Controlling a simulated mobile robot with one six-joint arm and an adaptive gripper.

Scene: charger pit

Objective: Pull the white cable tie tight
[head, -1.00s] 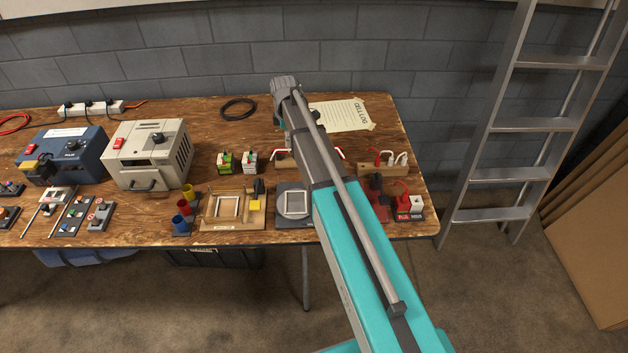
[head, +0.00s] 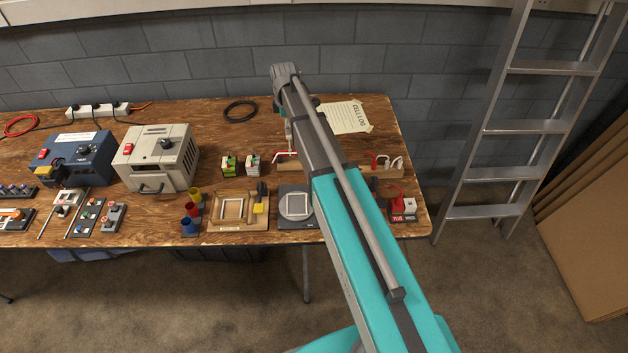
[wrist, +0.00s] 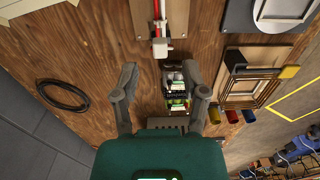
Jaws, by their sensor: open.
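A wooden block (head: 288,167) with a red and white cable stands on the bench, partly hidden behind my arm in the head view. In the wrist view its board (wrist: 190,14) is at the top, with a red strand along it. A small white piece (wrist: 161,46) sticks out at its near end; I cannot tell for sure whether it is the cable tie. My gripper (wrist: 164,78) is open, its fingers apart and below the white piece in the picture, with nothing held.
Two small green-and-white packs (head: 229,166) stand left of the block; they show between the fingers in the wrist view (wrist: 177,103). A wooden frame (head: 238,213), a round-plate scale (head: 296,204), another cable block (head: 387,172) and a black cable coil (head: 240,110) are nearby.

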